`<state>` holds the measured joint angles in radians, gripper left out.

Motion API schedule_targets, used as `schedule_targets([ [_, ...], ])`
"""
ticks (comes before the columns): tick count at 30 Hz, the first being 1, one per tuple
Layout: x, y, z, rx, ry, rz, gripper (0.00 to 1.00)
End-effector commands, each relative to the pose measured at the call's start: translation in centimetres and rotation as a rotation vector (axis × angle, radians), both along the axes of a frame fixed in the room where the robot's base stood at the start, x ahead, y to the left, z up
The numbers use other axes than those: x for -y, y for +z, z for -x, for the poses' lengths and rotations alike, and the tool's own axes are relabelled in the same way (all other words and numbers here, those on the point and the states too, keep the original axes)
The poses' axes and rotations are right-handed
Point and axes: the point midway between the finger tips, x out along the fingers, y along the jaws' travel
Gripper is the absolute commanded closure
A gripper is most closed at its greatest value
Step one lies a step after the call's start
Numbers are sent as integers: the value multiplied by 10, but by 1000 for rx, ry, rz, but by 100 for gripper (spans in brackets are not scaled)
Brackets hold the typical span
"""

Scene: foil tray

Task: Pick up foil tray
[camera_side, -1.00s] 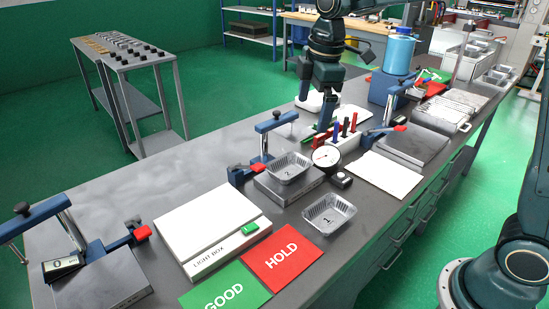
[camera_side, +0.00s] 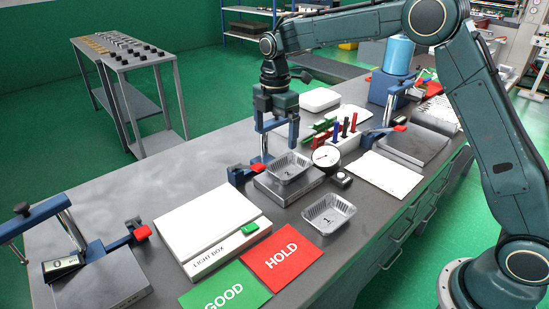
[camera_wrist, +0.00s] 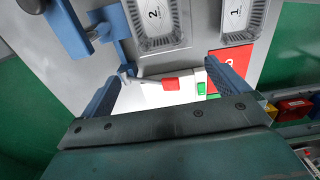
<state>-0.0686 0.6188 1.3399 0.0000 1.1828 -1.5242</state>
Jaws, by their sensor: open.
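Two silver foil trays show. The one marked 2 (camera_side: 288,167) sits on a grey block of a blue-and-grey gauge stand; in the wrist view it is at the top (camera_wrist: 157,43). The one marked 1 (camera_side: 329,212) lies on the bench nearer the side camera, and is at top right in the wrist view (camera_wrist: 238,37). My gripper (camera_side: 279,146) is open and empty, fingers pointing down, above and just behind tray 2. In the wrist view its blue fingers (camera_wrist: 165,76) are spread, with both trays beyond them.
A dial gauge (camera_side: 326,159) and a rack of coloured pens (camera_side: 347,135) stand close right of tray 2. A white light box (camera_side: 205,228), a green GOOD card (camera_side: 222,289) and a red HOLD card (camera_side: 283,258) lie in front. Another stand (camera_side: 98,283) is at left.

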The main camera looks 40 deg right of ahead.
Motion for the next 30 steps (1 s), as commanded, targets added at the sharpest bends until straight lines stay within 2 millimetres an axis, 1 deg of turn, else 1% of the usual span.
schedule_targets([
  [5,0,-13,0,-3,-1,0,1],
  [15,0,-62,1,-3,-2,0,1],
  [18,0,-74,1,-3,-2,0,1],
  [24,0,-84,0,0,-2,0,1],
  [30,0,-86,1,0,-2,0,1],
])
